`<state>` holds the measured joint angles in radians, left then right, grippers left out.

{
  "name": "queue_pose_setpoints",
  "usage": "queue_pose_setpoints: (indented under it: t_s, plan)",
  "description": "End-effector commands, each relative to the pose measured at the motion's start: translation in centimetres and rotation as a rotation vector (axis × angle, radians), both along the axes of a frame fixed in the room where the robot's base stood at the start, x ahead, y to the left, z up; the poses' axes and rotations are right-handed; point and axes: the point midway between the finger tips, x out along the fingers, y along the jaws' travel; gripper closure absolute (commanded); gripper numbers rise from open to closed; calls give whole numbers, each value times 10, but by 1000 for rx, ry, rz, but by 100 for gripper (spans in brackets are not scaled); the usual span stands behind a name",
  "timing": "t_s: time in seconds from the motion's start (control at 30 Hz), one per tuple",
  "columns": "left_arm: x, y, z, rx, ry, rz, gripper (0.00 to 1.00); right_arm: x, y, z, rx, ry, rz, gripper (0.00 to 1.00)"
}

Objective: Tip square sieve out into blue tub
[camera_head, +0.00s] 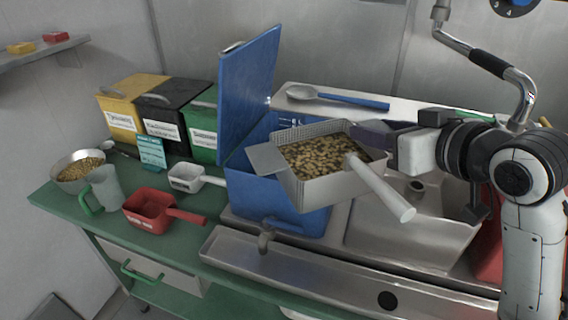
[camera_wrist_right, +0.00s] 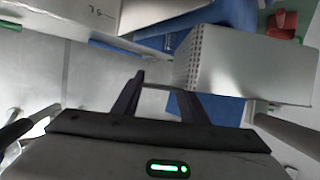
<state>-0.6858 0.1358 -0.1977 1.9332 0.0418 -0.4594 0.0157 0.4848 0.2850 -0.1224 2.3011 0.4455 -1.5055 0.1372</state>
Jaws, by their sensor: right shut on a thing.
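The square sieve (camera_head: 335,187) is metal with perforated walls and is full of brown beans (camera_head: 318,156). It is held roughly level, with its handle (camera_head: 380,188) pointing to the front right. My right gripper (camera_head: 372,136) is shut on the far right side of the sieve; the exact contact is hard to see. In the right wrist view the fingers (camera_wrist_right: 160,100) are beside the sieve's pale wall (camera_wrist_right: 240,62). The blue tub (camera_head: 262,200) is below and left of the sieve, its lid raised. The sieve hides much of its opening. My left gripper is not in view.
A sink (camera_head: 400,235) lies right of the tub. A blue-handled spoon (camera_head: 335,98) lies behind. Left on the green bench are a red scoop (camera_head: 150,210), a white scoop (camera_head: 190,178), a jug (camera_head: 103,188), a bowl of beans (camera_head: 75,182) and coloured bins (camera_head: 165,115).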

Motion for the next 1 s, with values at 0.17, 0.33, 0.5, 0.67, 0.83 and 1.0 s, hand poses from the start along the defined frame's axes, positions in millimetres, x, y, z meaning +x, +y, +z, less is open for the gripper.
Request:
queue_pose_setpoints:
  t_s: [0.17, 0.33, 0.5, 0.67, 0.83, 1.0]
  plan:
    - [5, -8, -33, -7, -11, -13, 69, 18, -5, -28, -6, -5, 163, 93]
    - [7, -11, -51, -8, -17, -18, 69, 24, -18, -27, -2, -7, 267, 93]
    - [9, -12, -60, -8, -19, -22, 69, 25, -31, -19, 1, -6, 314, 93]
    - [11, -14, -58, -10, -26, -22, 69, 24, -35, -15, 3, -4, 331, 93]
    - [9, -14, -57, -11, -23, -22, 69, 24, -35, -14, 5, -4, 332, 93]
    - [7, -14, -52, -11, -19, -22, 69, 24, -35, -9, 2, 10, 330, 93]
